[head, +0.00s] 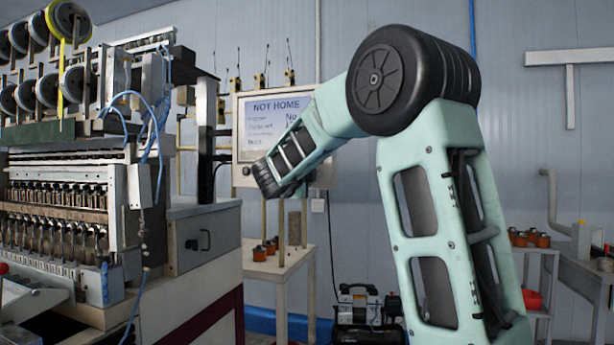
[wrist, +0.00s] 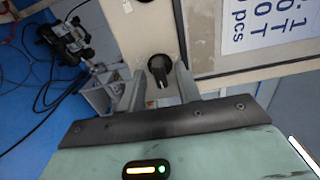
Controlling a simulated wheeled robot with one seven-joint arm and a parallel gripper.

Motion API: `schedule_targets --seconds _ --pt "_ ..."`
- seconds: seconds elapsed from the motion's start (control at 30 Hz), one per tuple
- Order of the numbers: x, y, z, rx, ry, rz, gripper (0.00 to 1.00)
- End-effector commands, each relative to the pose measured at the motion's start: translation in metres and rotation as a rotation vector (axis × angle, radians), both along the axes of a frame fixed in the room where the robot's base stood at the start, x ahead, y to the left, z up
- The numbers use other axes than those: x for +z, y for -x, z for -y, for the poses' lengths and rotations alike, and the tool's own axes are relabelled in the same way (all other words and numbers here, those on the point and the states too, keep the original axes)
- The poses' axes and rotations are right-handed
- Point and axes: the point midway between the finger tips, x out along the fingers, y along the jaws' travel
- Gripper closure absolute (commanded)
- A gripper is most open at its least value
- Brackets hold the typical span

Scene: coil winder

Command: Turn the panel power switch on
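The control panel (head: 238,128) has a light frame and a lit screen (head: 272,120) reading "NOT HOME". Part of its frame also shows in the wrist view (wrist: 150,28). A black rotary switch knob (wrist: 159,69) sits on the panel's face in the wrist view, with its handle pointing toward my gripper. My gripper (wrist: 161,90) is open, one finger on each side of the knob. I cannot tell whether either finger touches it.
The coil winding machine (head: 65,200) fills the left side. A small table (head: 280,262) with orange coils stands below the panel. A compressor-like machine (head: 358,302) is on the floor, also seen in the wrist view (wrist: 65,40). Another table with coils (head: 535,252) is at right.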

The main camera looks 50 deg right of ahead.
Motion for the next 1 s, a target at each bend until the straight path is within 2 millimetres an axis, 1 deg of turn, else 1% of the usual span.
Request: schedule_targets --seconds 0.17,0.27,0.37,0.7,0.83,1.0 --pt "0.000 0.002 -0.006 0.001 0.001 0.001 0.66" --pt "0.000 0.007 -0.019 0.004 0.000 0.002 0.66" --pt "0.000 0.014 -0.037 0.005 0.000 0.002 0.66" --pt "-0.001 0.045 -0.111 0.005 0.000 0.001 0.66" --pt "-0.001 0.055 -0.135 0.004 0.000 0.001 0.66" --pt "-0.001 0.063 -0.154 0.002 0.000 0.001 0.66"
